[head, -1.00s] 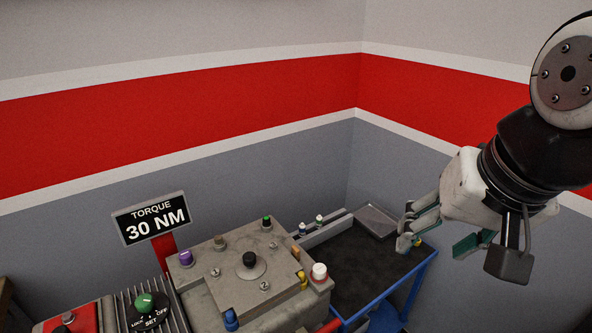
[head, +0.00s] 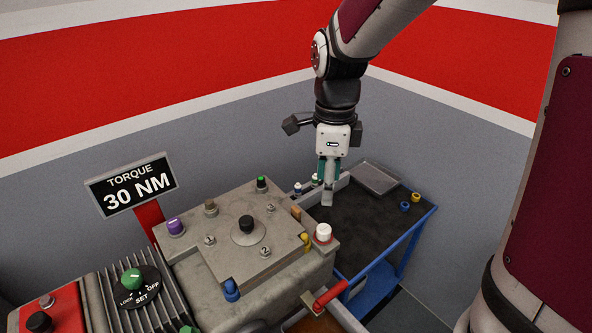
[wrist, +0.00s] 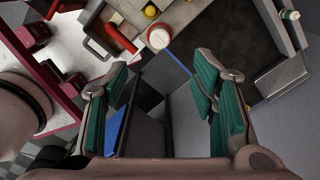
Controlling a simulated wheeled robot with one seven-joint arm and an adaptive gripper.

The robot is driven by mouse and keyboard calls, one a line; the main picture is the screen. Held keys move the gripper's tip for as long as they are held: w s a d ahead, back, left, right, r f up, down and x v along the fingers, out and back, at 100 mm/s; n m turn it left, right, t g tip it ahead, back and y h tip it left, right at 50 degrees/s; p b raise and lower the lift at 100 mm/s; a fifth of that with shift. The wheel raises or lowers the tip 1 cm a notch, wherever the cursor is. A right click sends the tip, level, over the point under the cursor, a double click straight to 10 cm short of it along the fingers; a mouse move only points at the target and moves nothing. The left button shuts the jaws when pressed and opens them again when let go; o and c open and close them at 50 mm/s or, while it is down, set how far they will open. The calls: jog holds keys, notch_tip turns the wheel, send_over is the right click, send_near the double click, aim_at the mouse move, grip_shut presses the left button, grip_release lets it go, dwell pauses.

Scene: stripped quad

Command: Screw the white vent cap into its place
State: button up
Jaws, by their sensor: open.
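A white cap (head: 323,231) with a red ring under it stands upright on the right corner of the grey housing (head: 285,285). It also shows at the top middle of the wrist view (wrist: 159,36). I cannot tell how deep it sits. My gripper (head: 328,190) points down behind the cap in the head view, over the near-left part of the dark cart top. In the wrist view my gripper (wrist: 166,95) has its green-padded fingers wide apart with nothing between them. The cap lies beyond the fingertips, apart from them.
The housing carries purple, green, blue, yellow and black caps. A red handle (head: 331,294) sticks out below the white cap. The blue-framed cart (head: 385,225) holds small white bottles or caps on a rail, a grey tray (head: 375,178) and yellow and blue rings. Its middle is clear.

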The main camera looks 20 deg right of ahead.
aim_at(324, 228)
notch_tip(324, 228, down, 13)
jog(key=shift+b, duration=0.65)
grip_shut()
jog(key=shift+s+r+m+p, duration=0.1)
jog(key=shift+s+m+p, duration=0.05)
jog(key=shift+m+p, duration=0.8)
jog(key=shift+m, duration=0.05)
jog(key=shift+m, duration=0.3)
jog(key=shift+m+p, duration=0.7)
jog(key=shift+p, duration=0.2)
